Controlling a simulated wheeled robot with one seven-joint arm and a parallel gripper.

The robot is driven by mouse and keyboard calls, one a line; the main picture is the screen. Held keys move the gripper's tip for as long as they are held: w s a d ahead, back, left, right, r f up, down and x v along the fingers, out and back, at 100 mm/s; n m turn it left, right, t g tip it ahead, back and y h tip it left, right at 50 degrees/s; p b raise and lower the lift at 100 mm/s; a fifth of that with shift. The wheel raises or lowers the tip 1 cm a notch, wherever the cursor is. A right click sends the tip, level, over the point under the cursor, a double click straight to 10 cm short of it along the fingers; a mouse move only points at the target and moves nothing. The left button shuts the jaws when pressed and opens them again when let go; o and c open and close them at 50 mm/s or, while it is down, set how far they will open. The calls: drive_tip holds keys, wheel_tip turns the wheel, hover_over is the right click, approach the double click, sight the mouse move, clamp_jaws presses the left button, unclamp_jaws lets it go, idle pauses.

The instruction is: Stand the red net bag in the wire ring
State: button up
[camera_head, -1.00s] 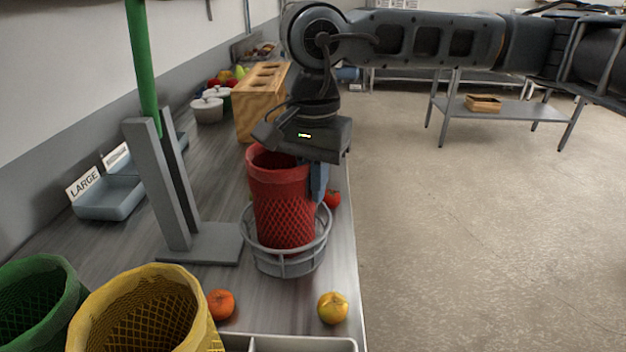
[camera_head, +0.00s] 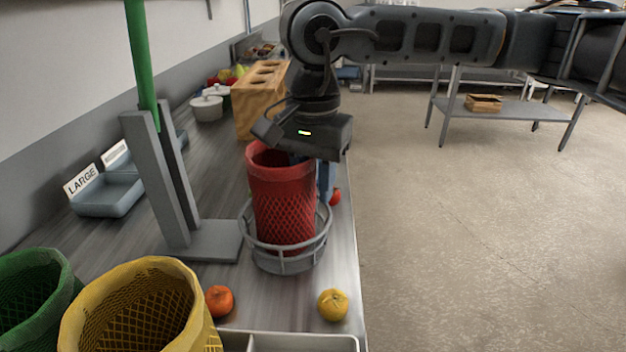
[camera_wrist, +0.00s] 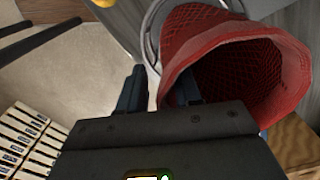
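The red net bag (camera_head: 283,195) stands nearly upright inside the wire ring (camera_head: 285,262), its lower part within the ring's wires and its mouth open at the top. It also shows in the wrist view (camera_wrist: 240,60), with part of the wire ring (camera_wrist: 152,30) beside it. My gripper (camera_head: 311,172) is at the bag's rim from above. In the wrist view my gripper (camera_wrist: 158,92) is open. One finger is outside the bag with a gap to its wall; the other is inside the mouth, partly hidden by the rim.
A grey stand with a green pole (camera_head: 165,185) is close left of the ring. A yellow net bag (camera_head: 140,310) and a green one (camera_head: 35,300) are at the front left. An orange fruit (camera_head: 219,301), a yellow fruit (camera_head: 332,305) and a tomato (camera_head: 334,196) lie nearby. A wooden block (camera_head: 258,100) stands behind.

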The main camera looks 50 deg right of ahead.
drive_tip(key=shift+r+p, duration=0.45)
drive_tip(key=shift+p, duration=0.25)
wheel_tip(320, 180, up, 12)
drive_tip(key=b, duration=0.1)
drive_tip(key=shift+s+f, duration=0.15)
